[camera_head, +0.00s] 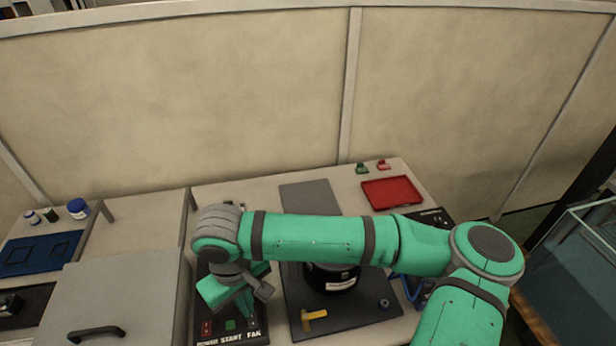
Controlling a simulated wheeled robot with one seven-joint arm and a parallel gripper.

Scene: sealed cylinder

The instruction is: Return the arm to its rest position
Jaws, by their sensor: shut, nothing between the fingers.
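My green and grey arm reaches from the lower right across the bench to the left, its forearm nearly level in the picture. My gripper (246,306) hangs below the grey wrist at the arm's left end, above the black control panel (230,335). It is shut and holds nothing.
Below the forearm, a black cylinder (331,281) stands on a dark plate (350,322) with a yellow handle (314,319). A red tray (392,192) and grey mat (310,196) lie behind. A lidded box (115,295) is left; a wall closes the back.

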